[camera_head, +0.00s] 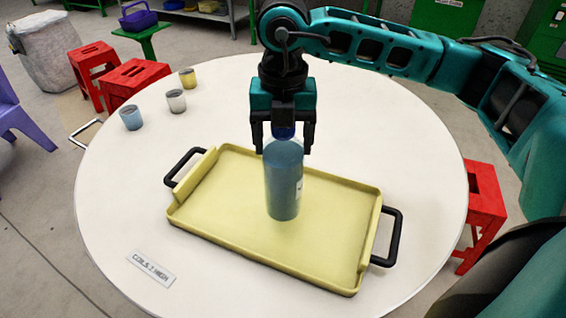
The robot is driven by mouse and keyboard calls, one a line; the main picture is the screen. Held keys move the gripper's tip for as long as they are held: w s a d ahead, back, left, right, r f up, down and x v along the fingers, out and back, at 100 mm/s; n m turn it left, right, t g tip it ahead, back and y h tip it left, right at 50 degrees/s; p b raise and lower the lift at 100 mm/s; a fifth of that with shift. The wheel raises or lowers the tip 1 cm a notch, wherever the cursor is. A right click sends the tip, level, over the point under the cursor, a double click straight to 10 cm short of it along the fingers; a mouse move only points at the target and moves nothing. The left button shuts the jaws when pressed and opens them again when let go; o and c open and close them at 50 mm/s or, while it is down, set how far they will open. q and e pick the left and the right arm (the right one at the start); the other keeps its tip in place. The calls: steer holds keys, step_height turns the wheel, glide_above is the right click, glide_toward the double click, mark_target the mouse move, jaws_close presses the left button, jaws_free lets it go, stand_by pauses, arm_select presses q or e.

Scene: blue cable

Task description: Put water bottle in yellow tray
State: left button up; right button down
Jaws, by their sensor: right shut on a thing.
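A blue water bottle (284,180) with a dark blue cap is upright at the middle of the picture, in front of or over the yellow tray (215,225). My right gripper (284,140) points down from above and is shut on the bottle near its cap. The bottle's base shows against the tray's floor; I cannot tell whether it touches it. The tray lies on the round white table (120,215) and has black handles at its left and right ends. My left gripper is not in view.
Three small cups, blue (131,118), white (176,101) and yellow (188,78), stand at the table's back left. A label card (151,268) lies at the front left. Red stools (484,210) stand around the table. The tray is otherwise empty.

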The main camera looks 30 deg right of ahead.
steer(key=shift+f, duration=2.85)
steer(key=shift+f, duration=0.1)
jaws_free()
steer(key=shift+f, duration=0.1)
step_height(320, 180, up, 12)
steer(key=shift+r, duration=0.2)
